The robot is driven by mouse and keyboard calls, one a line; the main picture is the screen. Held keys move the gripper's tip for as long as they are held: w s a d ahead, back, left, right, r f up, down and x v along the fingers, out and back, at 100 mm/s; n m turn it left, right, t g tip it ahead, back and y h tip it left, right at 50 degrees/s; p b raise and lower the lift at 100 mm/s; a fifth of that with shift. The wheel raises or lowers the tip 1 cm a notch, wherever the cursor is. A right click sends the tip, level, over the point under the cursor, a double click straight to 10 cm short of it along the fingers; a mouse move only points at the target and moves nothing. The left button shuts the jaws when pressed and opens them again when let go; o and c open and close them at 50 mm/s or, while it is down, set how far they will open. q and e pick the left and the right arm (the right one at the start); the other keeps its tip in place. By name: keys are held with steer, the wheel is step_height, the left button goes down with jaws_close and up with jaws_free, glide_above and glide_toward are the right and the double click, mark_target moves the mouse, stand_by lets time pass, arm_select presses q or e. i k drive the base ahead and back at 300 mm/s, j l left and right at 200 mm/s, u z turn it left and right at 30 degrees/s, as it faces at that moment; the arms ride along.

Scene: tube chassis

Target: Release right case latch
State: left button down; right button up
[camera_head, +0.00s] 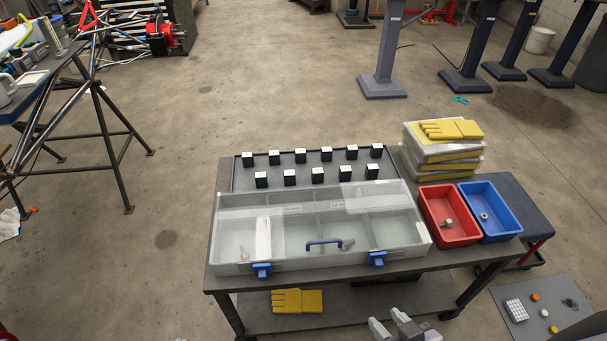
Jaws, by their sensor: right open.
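A clear-lidded grey case (228,228) lies on the dark cart top, with its lid down. A blue handle (323,243) shows at the middle of its front. The right blue latch (377,260) and the left blue latch (262,271) are on the case's front edge. I cannot tell whether either latch is fastened. My right gripper (391,322) is at the bottom edge of the view, in front of the cart and apart from the right latch. It is open and nothing shows between its fingers. My left gripper is out of view.
A tray (240,180) of black-and-white blocks sits behind the case. A red bin (433,225) and a blue bin (503,206) stand to its right, near stacked cases with yellow gloves (450,131). Yellow gloves (297,301) lie on the lower shelf.

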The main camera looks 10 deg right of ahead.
mark_target(377, 259)
steer(key=z, duration=0.9)
